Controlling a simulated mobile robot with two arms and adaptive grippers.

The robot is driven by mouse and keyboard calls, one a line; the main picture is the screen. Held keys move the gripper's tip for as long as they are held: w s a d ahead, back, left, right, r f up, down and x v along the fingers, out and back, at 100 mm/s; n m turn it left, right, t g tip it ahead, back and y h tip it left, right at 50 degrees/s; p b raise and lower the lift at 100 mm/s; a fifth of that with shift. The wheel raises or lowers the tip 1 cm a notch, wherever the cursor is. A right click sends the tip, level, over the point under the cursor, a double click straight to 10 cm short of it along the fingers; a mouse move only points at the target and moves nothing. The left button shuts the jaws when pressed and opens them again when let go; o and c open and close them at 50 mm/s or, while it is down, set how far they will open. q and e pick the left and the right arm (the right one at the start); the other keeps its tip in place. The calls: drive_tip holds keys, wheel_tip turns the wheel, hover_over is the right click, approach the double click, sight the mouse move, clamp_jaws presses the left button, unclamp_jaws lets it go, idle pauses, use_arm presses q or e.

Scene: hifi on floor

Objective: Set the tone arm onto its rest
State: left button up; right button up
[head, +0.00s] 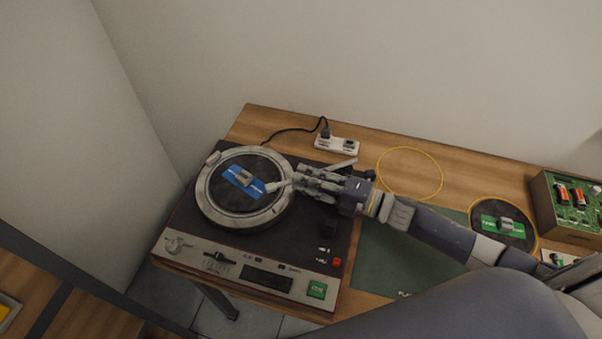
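The turntable (180,225) stands on the left part of the wooden table, with a round platter (208,200) ringed in light grey. A blue piece with a small grey part (243,181) lies on the platter. The pale head of the tone arm (275,186) is over the platter's right edge. My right gripper (298,179) reaches in from the right, its fingertips at the tone arm just behind that head. I cannot tell whether the fingers are closed on it. The gripper hides most of the tone arm and its rest. My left gripper is out of view.
A power strip (337,144) with a black cable lies behind the turntable. A yellow ring (410,150), green mat (375,255), dark disc with a green piece (503,222) and wooden box of parts (560,222) are to the right. A wall stands close at left.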

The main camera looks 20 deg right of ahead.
drive_tip(key=shift+w+a, duration=0.45)
drive_tip(key=shift+a, duration=0.15)
clamp_jaws()
